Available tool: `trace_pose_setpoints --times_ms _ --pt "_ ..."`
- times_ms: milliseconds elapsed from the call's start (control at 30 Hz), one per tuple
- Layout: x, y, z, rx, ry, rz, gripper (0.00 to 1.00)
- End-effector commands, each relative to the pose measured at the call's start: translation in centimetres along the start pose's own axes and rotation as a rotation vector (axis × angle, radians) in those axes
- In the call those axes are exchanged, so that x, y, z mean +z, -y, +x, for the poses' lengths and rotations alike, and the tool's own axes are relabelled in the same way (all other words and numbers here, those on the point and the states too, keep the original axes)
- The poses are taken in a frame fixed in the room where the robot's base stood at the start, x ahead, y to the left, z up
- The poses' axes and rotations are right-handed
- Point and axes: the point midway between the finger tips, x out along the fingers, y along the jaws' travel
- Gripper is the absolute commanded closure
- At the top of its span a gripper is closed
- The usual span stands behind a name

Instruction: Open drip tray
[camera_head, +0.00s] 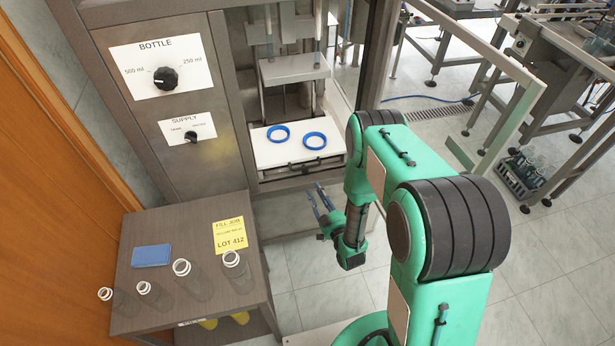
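The drip tray (270,156) looks like a white shelf low in the machine's bay, with two blue rings (278,133) (314,140) lying on it. A small dark handle (312,164) is on its front face. The tray sits within the bay, and its right end is close behind my arm. My gripper (316,189) is below and in front of the handle, apart from it. Its two bluish fingers are spread and nothing shows between them.
A pale green-framed door (510,124) stands open at right, beside my arm. A small table (190,230) at lower left holds several clear bottles (236,272), a blue block (151,255) and a yellow note (229,235). Dials are on the machine's left panel (165,80). Floor is clear below the bay.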

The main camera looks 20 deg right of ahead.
Motion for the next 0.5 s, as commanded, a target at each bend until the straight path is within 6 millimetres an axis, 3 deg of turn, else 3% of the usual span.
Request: trace_pose_setpoints --times_ms 500 --pt "0.1 0.0 8.0 0.001 -0.002 0.0 0.7"
